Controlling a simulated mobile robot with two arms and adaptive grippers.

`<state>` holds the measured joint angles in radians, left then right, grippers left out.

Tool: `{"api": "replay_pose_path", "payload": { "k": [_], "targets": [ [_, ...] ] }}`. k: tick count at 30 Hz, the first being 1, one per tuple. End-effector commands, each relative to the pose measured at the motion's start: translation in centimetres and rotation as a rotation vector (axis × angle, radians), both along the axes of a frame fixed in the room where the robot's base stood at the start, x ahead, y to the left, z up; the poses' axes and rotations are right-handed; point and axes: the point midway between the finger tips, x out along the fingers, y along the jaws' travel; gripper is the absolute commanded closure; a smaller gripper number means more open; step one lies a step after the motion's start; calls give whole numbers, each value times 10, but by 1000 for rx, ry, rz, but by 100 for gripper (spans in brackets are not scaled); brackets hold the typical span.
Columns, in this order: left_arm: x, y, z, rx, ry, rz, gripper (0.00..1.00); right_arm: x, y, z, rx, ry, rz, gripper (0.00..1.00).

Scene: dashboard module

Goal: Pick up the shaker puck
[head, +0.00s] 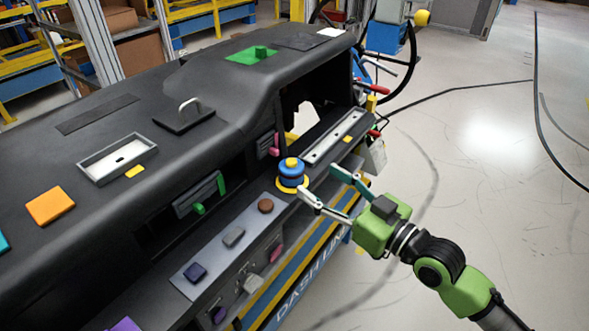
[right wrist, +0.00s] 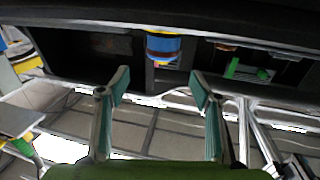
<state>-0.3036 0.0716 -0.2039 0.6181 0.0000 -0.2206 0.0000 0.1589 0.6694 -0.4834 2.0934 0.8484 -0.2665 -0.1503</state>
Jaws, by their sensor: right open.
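In the right wrist view the puck (right wrist: 163,48) shows ahead, at the height of the shelf, roughly centred between the fingers. My right gripper (head: 319,180) is open and empty, with its fingertips just to the right of the puck. The gap between its fingers (right wrist: 159,83) is clear, and the puck lies beyond the fingertips. My left gripper is out of sight.
A grey panel with small knobs (head: 233,237) lies left of the puck. A long pale tray (head: 334,137) lies behind it to the right. Green (head: 198,208) and pink (head: 275,145) handles stick out of the dashboard front. Open floor (head: 470,190) lies to the right.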

Motion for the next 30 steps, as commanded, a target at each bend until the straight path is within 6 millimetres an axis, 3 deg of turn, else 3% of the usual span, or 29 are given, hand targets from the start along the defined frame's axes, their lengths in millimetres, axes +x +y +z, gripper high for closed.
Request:
{"api": "replay_pose_path", "payload": {
  "k": [4,21,30],
  "targets": [
    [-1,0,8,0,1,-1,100,20,19,3,3,0,0,41],
    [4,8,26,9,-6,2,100,63,62,-5,0,0,0,41],
    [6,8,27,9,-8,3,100,67,66,-7,-1,0,0,41]
  ]
}}
